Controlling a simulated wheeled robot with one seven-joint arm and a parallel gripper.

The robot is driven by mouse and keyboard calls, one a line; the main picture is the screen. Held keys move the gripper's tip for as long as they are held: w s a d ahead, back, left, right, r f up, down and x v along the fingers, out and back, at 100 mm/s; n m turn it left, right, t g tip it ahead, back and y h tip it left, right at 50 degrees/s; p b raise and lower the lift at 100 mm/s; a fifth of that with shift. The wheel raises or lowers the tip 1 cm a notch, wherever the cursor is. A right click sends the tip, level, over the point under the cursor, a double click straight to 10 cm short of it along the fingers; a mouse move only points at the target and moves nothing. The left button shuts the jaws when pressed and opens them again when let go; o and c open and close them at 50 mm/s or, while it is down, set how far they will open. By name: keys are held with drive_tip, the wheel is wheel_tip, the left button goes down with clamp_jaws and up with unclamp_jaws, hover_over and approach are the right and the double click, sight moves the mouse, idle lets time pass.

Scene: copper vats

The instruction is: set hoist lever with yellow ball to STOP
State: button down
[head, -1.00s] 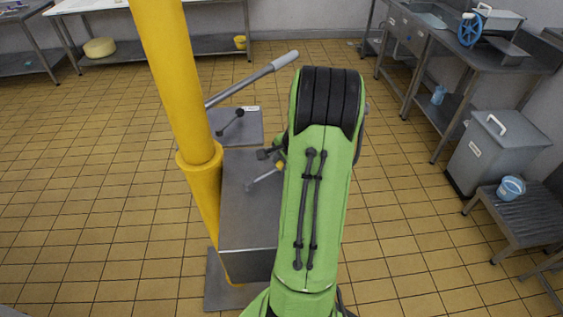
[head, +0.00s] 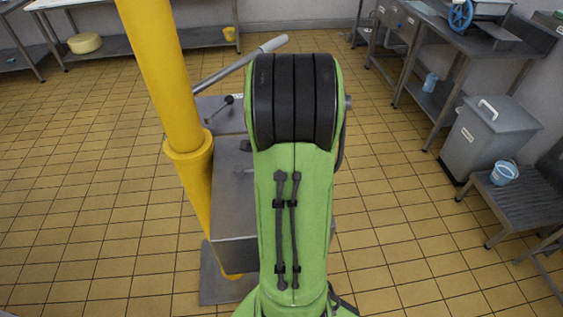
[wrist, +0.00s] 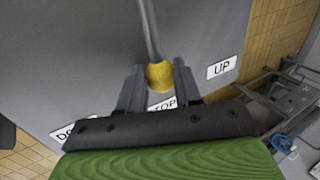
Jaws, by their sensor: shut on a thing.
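In the wrist view, the hoist lever (wrist: 149,30) is a thin grey rod ending in a yellow ball (wrist: 160,76). My gripper (wrist: 159,82) is shut on the yellow ball, with one finger on each side of it. The STOP label (wrist: 163,104) lies just below the ball, partly hidden by my gripper. The UP label (wrist: 222,67) is to the right and a partly hidden label starting with "DO" (wrist: 72,131) is to the lower left. In the head view my green arm hides the gripper and the ball; the grey hoist box (head: 232,215) shows beside it.
A thick yellow post (head: 165,80) stands left of the box. Behind it a long grey-handled lever (head: 262,50) and a black-knobbed lever (head: 222,106) rise. A lidded grey bin (head: 485,140) and a bench with a blue bucket (head: 503,174) are at the right. Tiled floor is clear at left.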

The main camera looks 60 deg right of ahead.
idle(0.4)
drive_tip(key=c, duration=0.8)
unclamp_jaws()
drive_tip(key=p+v, duration=0.3)
drive_tip(key=v, duration=1.3)
drive_tip(key=shift+f, duration=0.1)
